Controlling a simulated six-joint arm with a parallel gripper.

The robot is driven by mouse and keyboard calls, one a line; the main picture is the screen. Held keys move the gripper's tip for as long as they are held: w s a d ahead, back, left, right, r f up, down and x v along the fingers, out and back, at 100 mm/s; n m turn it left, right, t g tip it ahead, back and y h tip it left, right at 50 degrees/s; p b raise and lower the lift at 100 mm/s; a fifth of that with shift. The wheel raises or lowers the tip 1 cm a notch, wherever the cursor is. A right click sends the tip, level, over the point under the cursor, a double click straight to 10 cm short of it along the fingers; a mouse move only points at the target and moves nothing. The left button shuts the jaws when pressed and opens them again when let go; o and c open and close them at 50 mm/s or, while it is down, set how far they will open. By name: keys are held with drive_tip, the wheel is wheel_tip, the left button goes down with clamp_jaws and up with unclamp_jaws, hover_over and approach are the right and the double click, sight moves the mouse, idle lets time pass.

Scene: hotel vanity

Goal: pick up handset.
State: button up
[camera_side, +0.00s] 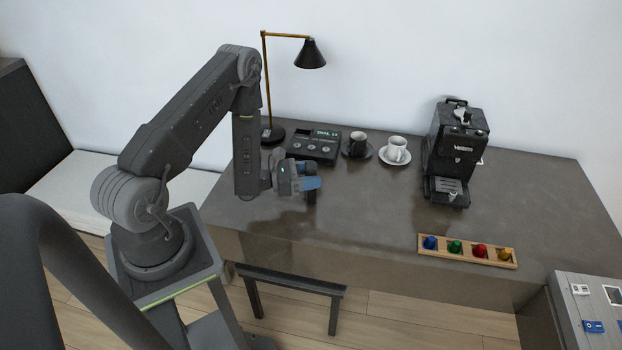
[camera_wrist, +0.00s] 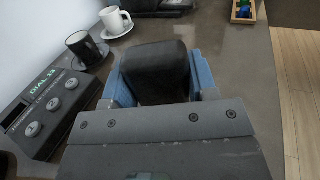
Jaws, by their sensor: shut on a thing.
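The black handset (camera_wrist: 156,66) is between the two blue fingers of my gripper (camera_wrist: 160,84) in the wrist view. My gripper is shut on it. In the side view, my gripper (camera_side: 309,182) is over the left part of the counter, in front of the phone base. A dark end of the handset (camera_side: 312,197) shows below the fingers; the rest is hidden by them. The handset seems to be above the counter, but the gap is hard to judge. The black phone base (camera_side: 315,147), with a green-lit display, also shows at left in the wrist view (camera_wrist: 42,108).
Behind are a lamp (camera_side: 310,54), a black cup (camera_side: 357,144) and a white cup (camera_side: 397,148) on saucers. A coffee machine (camera_side: 456,150) stands right of them. A wooden rack (camera_side: 467,261) with coloured pieces lies near the front edge. The counter's middle (camera_side: 370,205) is clear.

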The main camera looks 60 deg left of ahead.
sight(307, 164)
drive_tip(key=shift+r, duration=0.45)
drive_tip(key=r, duration=0.2)
drive_tip(key=a+r, duration=0.1)
drive_tip(key=shift+s+r, duration=0.2)
drive_tip(key=shift+s, duration=0.15)
drive_tip(key=s+a+r, duration=0.6)
drive_tip(key=s+a, duration=0.1)
drive_tip(key=s, duration=0.1)
drive_tip(key=shift+r, duration=0.15)
drive_tip(key=shift+w+d, duration=0.1)
drive_tip(key=shift+d, duration=0.05)
